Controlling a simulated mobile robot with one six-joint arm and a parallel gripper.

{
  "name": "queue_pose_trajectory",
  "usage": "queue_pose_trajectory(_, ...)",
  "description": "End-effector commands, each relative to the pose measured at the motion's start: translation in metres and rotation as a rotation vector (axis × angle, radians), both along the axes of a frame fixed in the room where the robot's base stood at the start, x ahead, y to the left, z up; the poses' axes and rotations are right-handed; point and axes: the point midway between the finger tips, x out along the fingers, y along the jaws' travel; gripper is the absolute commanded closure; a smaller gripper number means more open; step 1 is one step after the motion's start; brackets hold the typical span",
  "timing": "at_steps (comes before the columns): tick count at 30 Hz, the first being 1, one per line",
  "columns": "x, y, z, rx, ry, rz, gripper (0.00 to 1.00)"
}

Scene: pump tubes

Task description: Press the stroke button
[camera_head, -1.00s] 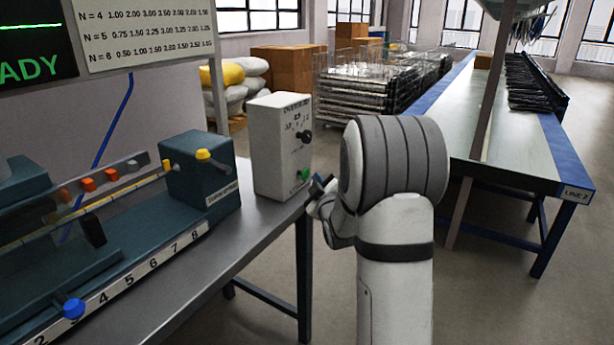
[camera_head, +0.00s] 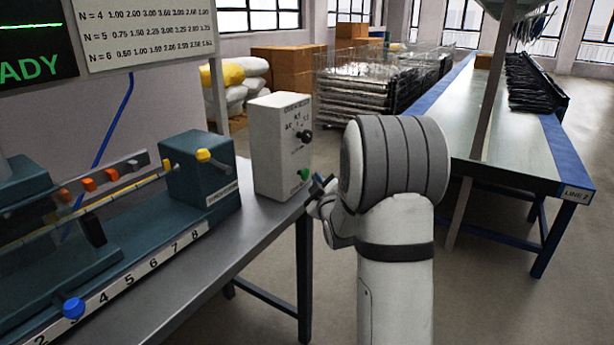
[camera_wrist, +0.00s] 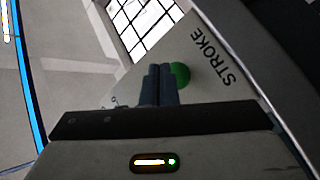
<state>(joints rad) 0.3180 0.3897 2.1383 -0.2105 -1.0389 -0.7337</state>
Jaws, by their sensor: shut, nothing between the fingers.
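The stroke button is a green round button (camera_head: 303,174) low on the front face of a white control box (camera_head: 268,150), which stands on the bench's right end. In the wrist view the green button (camera_wrist: 180,74) shows beside the word STROKE, partly hidden behind my fingers. My gripper (camera_wrist: 159,72) is shut and empty, its two dark fingers side by side in front of the box face. In the head view my gripper (camera_head: 318,186) is just right of the button. I cannot tell whether the fingertips touch the button.
A black knob (camera_head: 304,136) sits above the button on the same face. A teal pump rig (camera_head: 200,176) with a yellow knob and a numbered scale fills the bench to the left. A long table (camera_head: 510,135) stands to the right, with open floor between.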

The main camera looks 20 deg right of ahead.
Motion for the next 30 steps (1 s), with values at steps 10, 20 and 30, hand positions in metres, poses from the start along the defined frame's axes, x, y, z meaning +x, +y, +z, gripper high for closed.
queue_pose_trajectory(10,0.0064,0.005,-0.0005,0.0,-0.001,0.001,1.0)
queue_pose_trajectory(20,0.0065,0.0049,0.0002,0.0,-0.001,0.001,1.0)
queue_pose_trajectory(30,0.0096,0.0077,-0.0001,0.0,0.0,0.001,1.0)
